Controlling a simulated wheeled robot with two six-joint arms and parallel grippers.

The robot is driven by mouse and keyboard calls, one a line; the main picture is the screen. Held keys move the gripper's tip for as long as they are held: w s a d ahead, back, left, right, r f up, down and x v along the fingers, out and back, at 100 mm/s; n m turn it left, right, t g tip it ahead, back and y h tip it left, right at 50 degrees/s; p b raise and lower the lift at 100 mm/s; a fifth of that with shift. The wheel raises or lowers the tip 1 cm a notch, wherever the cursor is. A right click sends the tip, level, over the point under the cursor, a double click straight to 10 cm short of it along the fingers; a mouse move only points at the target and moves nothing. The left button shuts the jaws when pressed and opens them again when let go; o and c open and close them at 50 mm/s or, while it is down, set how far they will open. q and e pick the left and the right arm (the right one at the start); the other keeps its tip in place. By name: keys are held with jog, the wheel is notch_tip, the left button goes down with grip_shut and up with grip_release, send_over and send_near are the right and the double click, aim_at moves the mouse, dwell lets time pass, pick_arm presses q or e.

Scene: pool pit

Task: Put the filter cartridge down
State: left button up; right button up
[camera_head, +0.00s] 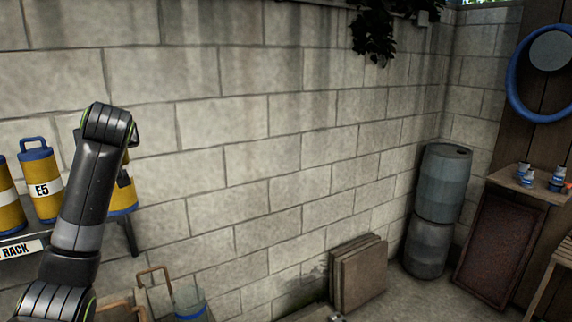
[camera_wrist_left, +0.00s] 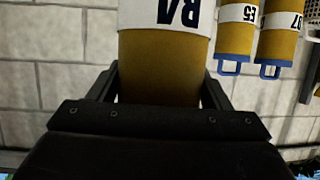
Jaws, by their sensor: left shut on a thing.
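My right gripper is out of view.
Another yellow cartridge (camera_head: 7,200) stands left of E5. A block wall (camera_head: 230,130) rises behind. A clear container with a blue band (camera_head: 188,300) is low, right of the rack. Stacked slabs (camera_head: 360,275) and grey drums (camera_head: 440,185) stand farther right.

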pick_arm(q)
jog(key=s+d+f+m+t+h, duration=0.2)
jog(key=s+d+f+m+h, duration=0.4)
jog(key=d+f, duration=0.75)
jog(key=s+d+f+h, duration=0.1)
jog(key=s+d+f, duration=0.1)
jog(key=s, duration=0.4)
jog(key=s+d+f+m+h, duration=0.1)
jog(key=s+d+f, duration=0.1)
jog(key=s, duration=0.5)
jog(key=shift+d+f+t, duration=0.4)
jog(key=shift+d, duration=0.5)
jog(key=shift+a, duration=0.1)
